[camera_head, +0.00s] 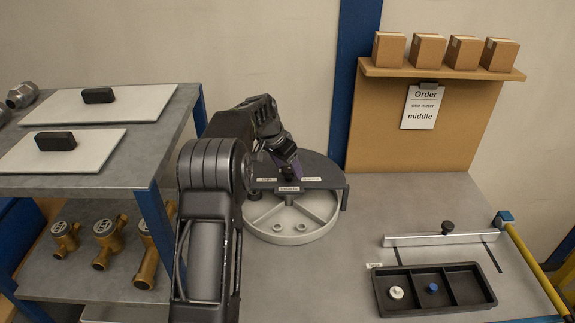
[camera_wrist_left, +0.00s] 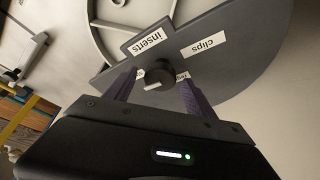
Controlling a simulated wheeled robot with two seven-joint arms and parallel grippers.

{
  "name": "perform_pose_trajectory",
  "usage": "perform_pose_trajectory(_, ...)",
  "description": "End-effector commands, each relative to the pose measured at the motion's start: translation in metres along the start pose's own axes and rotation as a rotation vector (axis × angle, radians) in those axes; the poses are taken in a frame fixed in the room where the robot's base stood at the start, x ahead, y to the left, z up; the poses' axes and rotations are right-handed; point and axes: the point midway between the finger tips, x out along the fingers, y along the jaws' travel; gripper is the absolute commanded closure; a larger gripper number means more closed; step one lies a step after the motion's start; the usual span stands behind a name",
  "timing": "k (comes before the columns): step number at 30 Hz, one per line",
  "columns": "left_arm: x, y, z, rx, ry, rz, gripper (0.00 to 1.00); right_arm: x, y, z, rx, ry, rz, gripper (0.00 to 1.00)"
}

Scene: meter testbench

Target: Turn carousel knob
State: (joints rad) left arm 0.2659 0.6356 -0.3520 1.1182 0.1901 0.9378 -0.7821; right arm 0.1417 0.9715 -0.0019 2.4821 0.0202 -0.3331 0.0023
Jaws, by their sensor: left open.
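The carousel (camera_head: 290,226) stands on the bench, with a pale round tray below and a dark grey cover (camera_head: 325,174) above it. In the left wrist view, the cover (camera_wrist_left: 235,60) carries labels, of which "inserts" and "clips" are readable. The carousel knob (camera_wrist_left: 155,79) is a small dark round knob with a light mark on its side. My left gripper (camera_wrist_left: 158,88) is open, with one purple finger on each side of the knob. I cannot tell whether the fingers touch it. In the head view my left gripper (camera_head: 291,168) is over the cover and hides the knob.
A shelf (camera_head: 120,180) at the left holds two white panels with black handles and several brass meters (camera_head: 107,237) below. A black tray (camera_head: 470,306) with a white and a blue knob lies front right, near a metal bar (camera_head: 420,240). An order sheet (camera_head: 422,107) hangs behind.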

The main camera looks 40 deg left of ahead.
Motion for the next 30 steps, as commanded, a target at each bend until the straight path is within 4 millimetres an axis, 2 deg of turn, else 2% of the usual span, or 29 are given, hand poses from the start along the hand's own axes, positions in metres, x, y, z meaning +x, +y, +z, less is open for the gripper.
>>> perform_pose_trajectory(4,-0.0001,0.0,0.0,0.0,0.0,0.0,0.38,0.0003,0.0002,-0.0002,0.0,0.0,0.0,0.35)
perform_pose_trajectory(26,-0.0006,0.0001,-0.0002,0.0,0.0,0.0,0.97,0.0002,0.0001,-0.0001,0.0,0.0,0.0,0.35)
perform_pose_trajectory(30,-0.0005,0.0001,-0.0001,-0.003,0.0,-0.001,0.97,0.0005,0.0002,-0.0001,0.0,0.0,0.0,0.35)
